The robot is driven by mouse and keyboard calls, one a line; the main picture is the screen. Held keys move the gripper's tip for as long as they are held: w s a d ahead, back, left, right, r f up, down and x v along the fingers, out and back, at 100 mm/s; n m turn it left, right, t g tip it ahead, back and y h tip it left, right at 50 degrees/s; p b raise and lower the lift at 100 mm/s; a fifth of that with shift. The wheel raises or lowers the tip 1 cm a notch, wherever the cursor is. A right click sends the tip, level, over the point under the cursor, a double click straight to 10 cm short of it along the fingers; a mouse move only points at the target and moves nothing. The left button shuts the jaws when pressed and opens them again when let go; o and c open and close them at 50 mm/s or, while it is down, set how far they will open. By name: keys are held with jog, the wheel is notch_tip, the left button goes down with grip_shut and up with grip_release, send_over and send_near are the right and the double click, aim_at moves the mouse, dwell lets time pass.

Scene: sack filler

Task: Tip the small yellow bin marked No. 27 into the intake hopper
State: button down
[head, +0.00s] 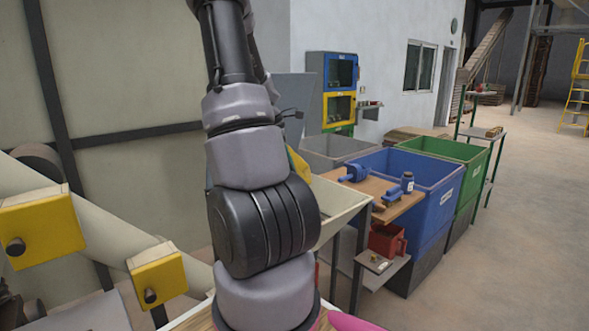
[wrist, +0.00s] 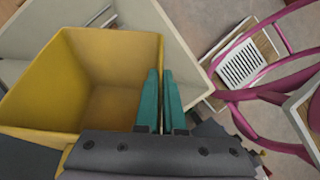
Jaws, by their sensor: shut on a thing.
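The small yellow bin (wrist: 40,85) fills the left of the wrist view, with its open mouth toward the camera. I see no loose contents inside; its No. 27 mark is not visible. My gripper (wrist: 160,82) has its teal fingers close together at the bin's right wall, one on each side of the rim. A sliver of yellow, likely the bin (head: 299,166), shows behind my arm in the head view. The cream intake hopper (head: 340,197) is partly hidden by my arm. Its pale walls (wrist: 178,40) appear beyond the bin in the wrist view.
Blue (head: 430,215) and green (head: 462,155) large bins stand at the right. A wooden shelf (head: 385,190) holds blue tools and a jar. A red container (head: 387,240) sits below. Pink tubing (wrist: 265,95) is at the wrist view's right. The floor at far right is clear.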

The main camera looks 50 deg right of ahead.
jog(key=g+h, duration=0.2)
jog(key=w+a+g+h, duration=0.1)
jog(key=g+h, duration=0.1)
jog(key=w+g+h, duration=0.1)
jog(key=g, duration=0.1)
jog(key=shift+a+f+h, duration=0.35)
jog(key=shift+f+h, duration=0.05)
dwell(0.5)
